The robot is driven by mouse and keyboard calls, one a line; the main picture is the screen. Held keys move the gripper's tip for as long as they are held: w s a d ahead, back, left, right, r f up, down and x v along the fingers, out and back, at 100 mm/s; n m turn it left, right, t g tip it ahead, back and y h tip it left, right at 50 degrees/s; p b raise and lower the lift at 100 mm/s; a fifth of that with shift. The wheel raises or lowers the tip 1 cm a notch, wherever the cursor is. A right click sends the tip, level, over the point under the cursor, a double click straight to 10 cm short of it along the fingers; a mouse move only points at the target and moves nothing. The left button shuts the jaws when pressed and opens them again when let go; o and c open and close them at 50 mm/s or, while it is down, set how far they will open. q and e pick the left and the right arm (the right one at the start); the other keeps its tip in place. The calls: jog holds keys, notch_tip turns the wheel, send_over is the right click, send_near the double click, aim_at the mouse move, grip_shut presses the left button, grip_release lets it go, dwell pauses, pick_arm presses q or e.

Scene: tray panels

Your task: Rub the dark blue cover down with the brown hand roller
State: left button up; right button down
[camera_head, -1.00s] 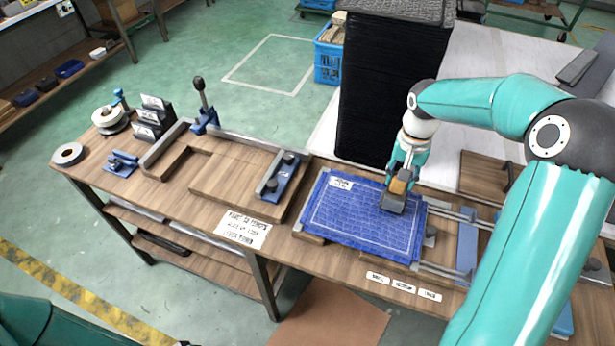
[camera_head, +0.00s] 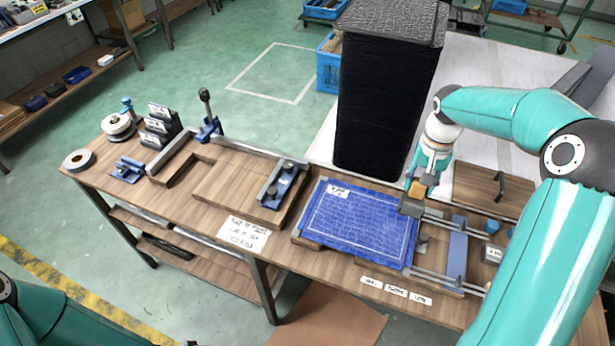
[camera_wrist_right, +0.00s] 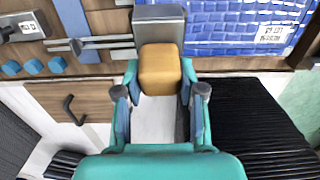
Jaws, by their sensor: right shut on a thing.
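The dark blue cover (camera_head: 358,223) lies flat, with a grid-like pattern, a pale outline and a white label near its far left corner. It also shows in the right wrist view (camera_wrist_right: 235,28). My right gripper (camera_head: 420,180) is shut on the brown handle of the hand roller (camera_head: 417,189), at the cover's far right corner. In the right wrist view the brown block (camera_wrist_right: 160,70) sits between my fingers, with its grey head (camera_wrist_right: 158,24) beyond, at the cover's edge. I cannot tell whether the head touches the cover. My left gripper is out of view.
Metal rails and a blue bar (camera_head: 457,250) lie right of the cover. A wooden jig (camera_head: 235,182) with blue clamps is left of it. A tall black stack (camera_head: 385,110) stands behind the bench. Tape rolls (camera_head: 78,160) sit at the left end.

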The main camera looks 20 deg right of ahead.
notch_tip(320, 180, up, 2)
jog(key=shift+d+r+p, duration=0.1)
jog(key=shift+p, duration=0.45)
jog(key=shift+r+p, duration=0.65)
jog(key=shift+r, duration=0.25)
